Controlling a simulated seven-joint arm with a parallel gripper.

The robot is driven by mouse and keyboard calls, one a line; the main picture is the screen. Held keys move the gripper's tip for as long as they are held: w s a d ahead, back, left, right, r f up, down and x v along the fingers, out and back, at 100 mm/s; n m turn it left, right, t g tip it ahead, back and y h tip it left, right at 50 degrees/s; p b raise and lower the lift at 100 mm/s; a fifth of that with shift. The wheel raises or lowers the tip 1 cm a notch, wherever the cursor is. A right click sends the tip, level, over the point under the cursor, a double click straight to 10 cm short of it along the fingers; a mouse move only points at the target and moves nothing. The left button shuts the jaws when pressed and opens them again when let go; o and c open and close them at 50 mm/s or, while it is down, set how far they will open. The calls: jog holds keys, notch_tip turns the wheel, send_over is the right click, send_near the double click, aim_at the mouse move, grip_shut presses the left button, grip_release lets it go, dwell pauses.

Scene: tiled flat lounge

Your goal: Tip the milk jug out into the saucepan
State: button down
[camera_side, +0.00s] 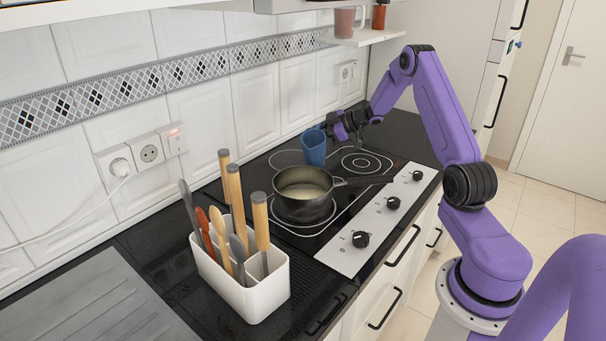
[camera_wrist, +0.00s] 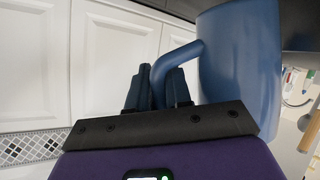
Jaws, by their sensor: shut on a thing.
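The blue milk jug (camera_side: 313,147) is held above the hob, behind and a little right of the saucepan in the side view. It looks close to upright; its inside is hidden. My gripper (camera_side: 342,126) is shut on the jug's handle, which shows between the fingers (camera_wrist: 158,88) in the wrist view, with the jug body (camera_wrist: 240,62) to the right. The dark saucepan (camera_side: 303,207) stands on the hob, its handle pointing right. A pale, cream-coloured surface shows inside it.
A white utensil holder (camera_side: 243,292) with wooden-handled tools stands in front of the saucepan. The black hob (camera_side: 345,208) has a knob panel (camera_side: 372,228) along its right edge. Wall sockets (camera_side: 150,150) and a shelf (camera_side: 362,37) are on the tiled wall.

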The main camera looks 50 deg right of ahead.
aim_at(311, 134)
jog(key=a+r, duration=0.1)
jog(key=a+r+n+h, duration=0.1)
jog(key=r, duration=0.1)
jog(key=s+a+r+n, duration=0.1)
jog(key=r, duration=0.1)
jog(key=shift+s+r+t+h, duration=0.1)
jog(key=shift+r+t+h, duration=0.2)
jog(key=shift+t, duration=0.1)
jog(key=shift+s+a+r+n+t+h, duration=0.15)
jog(key=shift+a+n+h, duration=0.1)
jog(key=shift+a+n, duration=0.15)
jog(key=shift+s+a+r+n+t+h, duration=0.1)
jog(key=shift+s+a+n+t+h, duration=0.05)
jog(key=shift+a+n+h, duration=0.2)
jog(key=shift+s+a+n, duration=0.15)
jog(key=shift+a+n, duration=0.1)
jog(key=shift+n, duration=0.3)
jog(key=shift+s+a+r+n+t+h, duration=0.1)
jog(key=shift+a+r+n+t+h, duration=0.25)
jog(key=shift+r, duration=0.2)
jog(key=shift+s+a+r+n+t+h, duration=0.25)
jog(key=shift+a+r+n, duration=0.15)
jog(key=shift+r, duration=0.1)
jog(key=shift+s+a+r+n+t+h, duration=0.1)
jog(key=shift+a+r+n+t+h, duration=0.1)
jog(key=shift+a+r+n, duration=0.2)
dwell(0.3)
jog(key=shift+s+a+r, duration=0.2)
jog(key=shift+a, duration=0.15)
